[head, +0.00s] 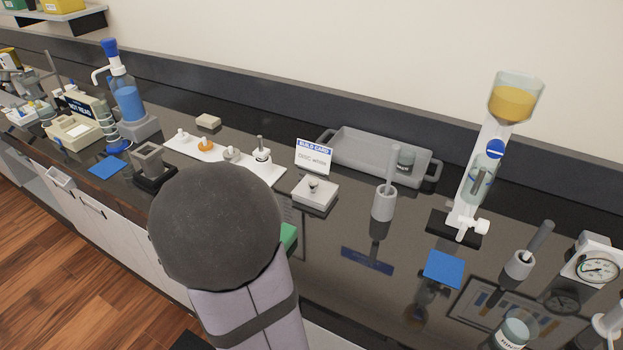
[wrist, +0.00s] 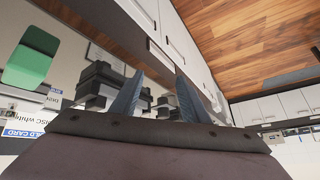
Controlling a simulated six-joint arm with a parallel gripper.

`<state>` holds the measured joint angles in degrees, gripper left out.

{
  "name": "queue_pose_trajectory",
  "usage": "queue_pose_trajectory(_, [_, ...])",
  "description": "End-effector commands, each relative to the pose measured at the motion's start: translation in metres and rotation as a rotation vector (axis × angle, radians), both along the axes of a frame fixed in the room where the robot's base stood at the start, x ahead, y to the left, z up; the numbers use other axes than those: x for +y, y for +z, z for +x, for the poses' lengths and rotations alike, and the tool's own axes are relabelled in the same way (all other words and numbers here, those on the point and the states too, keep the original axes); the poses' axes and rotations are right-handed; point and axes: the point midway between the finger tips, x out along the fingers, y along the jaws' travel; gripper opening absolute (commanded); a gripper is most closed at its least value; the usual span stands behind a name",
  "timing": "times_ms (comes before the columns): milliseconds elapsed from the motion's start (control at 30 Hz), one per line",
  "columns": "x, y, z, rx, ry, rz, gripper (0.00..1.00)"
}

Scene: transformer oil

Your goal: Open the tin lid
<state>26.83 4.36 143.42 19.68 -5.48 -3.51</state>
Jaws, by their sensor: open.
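A low, light-grey square box with a small knob on its top (head: 315,193) stands on the dark bench in front of a white card. It looks like the tin, with its lid on. My gripper (wrist: 158,92) shows in the wrist view with its two dark-blue fingers apart and nothing seen between them. In the head view my own round arm link hides the gripper. The wrist view points past the bench edge toward the drawers and floor, and I cannot make out the tin there.
A build card (head: 313,156) and a grey tray (head: 375,155) stand behind the tin. A grey cup with a rod (head: 383,204) is to its right. A green object (head: 289,236) is partly hidden by my arm and also shows in the wrist view (wrist: 28,62). A tall column (head: 485,165) stands farther right.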

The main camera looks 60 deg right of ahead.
Motion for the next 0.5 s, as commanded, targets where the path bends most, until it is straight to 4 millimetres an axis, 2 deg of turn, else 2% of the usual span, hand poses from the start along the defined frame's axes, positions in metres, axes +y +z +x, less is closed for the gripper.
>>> queue_pose_trajectory(33, [-0.037,0.013,-0.005,-0.049,-0.108,-0.04,0.42])
queue_pose_trajectory(133, [-0.1,0.031,-0.02,-0.13,-0.28,-0.135,0.42])
queue_pose_trajectory(200, [-0.137,0.034,-0.036,-0.157,-0.372,-0.205,0.42])
queue_pose_trajectory(333, [-0.193,0.036,-0.071,-0.172,-0.497,-0.34,0.42])
queue_pose_trajectory(400, [-0.215,0.039,-0.09,-0.171,-0.552,-0.404,0.42])
queue_pose_trajectory(500, [-0.239,0.042,-0.114,-0.165,-0.61,-0.479,0.42])
